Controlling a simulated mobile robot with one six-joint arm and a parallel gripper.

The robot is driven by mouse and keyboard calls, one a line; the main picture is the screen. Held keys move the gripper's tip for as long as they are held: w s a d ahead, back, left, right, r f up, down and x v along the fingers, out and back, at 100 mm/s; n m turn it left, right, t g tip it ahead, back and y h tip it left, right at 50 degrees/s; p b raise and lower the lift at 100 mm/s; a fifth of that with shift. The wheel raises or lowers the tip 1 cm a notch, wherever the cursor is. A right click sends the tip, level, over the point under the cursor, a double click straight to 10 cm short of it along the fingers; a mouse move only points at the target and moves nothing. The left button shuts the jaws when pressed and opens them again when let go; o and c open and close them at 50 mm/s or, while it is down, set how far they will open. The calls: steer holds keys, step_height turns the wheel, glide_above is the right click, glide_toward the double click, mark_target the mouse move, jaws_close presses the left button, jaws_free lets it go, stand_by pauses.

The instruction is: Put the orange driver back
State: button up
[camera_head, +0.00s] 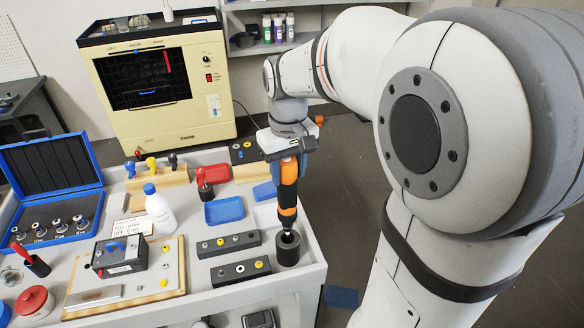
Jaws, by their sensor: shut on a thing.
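The orange driver (288,196), orange with black bands, hangs upright in my gripper (288,163). My gripper is shut on its upper part. The driver's lower end is at the mouth of a dark round holder (287,250) at the front right of the bench. The tip shows as a light spot at the holder's opening; I cannot tell how deep it sits or whether it touches.
The bench top (210,292) holds two dark blocks with knobs (230,244), a blue tray (224,210), a white bottle (160,212), a device on a wooden board (122,256) and an open blue case (55,205). A cream machine (158,122) stands behind.

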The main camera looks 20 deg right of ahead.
mark_target(289, 199)
steer(key=shift+f+b, duration=1.75)
steer(key=shift+f, duration=0.7)
steer(key=shift+f+b, duration=1.05)
steer(key=shift+f, duration=0.55)
steer(key=shift+f+b, duration=0.3)
steer(key=shift+f, duration=0.1)
steer(key=o, duration=1.5)
steer(key=shift+c, duration=0.2)
steer(key=shift+r, duration=3.9)
